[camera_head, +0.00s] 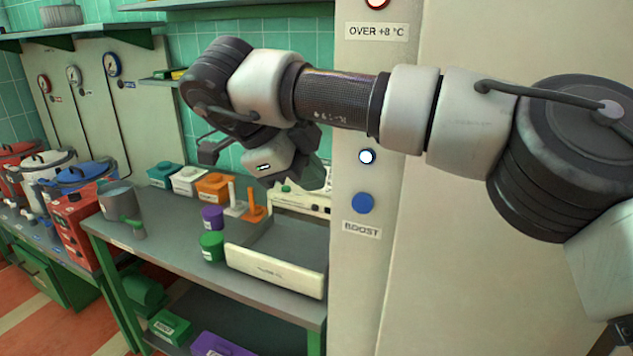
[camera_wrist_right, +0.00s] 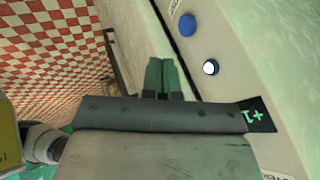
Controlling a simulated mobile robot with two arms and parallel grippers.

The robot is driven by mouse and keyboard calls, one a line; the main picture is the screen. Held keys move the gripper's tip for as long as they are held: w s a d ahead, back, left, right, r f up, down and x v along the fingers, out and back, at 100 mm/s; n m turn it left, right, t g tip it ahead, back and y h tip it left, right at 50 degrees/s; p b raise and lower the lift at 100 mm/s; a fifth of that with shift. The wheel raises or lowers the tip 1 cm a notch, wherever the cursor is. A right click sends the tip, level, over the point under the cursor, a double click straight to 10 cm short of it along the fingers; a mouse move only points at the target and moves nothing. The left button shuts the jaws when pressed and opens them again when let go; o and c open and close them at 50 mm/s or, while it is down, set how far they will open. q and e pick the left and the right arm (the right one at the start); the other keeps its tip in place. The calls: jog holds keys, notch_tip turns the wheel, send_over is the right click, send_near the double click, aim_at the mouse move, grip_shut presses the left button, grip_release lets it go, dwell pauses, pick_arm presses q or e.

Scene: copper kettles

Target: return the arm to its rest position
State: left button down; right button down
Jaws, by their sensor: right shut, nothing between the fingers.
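My right arm (camera_head: 340,98) comes in from the right, raised across the upper part of the head view, and bends back at its dark joint above the workbench. In the right wrist view my right gripper (camera_wrist_right: 165,78) is shut, its two dark green fingers side by side with nothing between them. In the head view its fingertips are hard to make out among the dark wrist parts. It appears clear of the bench and its objects. My left gripper is not in view.
The pale cabinet column (camera_head: 395,270) carries a lit white lamp (camera_head: 367,156) and a blue button (camera_head: 364,203) above a BOOST label. The workbench (camera_head: 180,238) holds a grey tray (camera_head: 275,270), an orange box (camera_head: 214,187) and a grey pot (camera_head: 117,200). Kettles stand at left.

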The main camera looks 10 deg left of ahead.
jog(key=shift+w+f, duration=0.1)
jog(key=shift+w, duration=0.15)
jog(key=shift+s, duration=0.1)
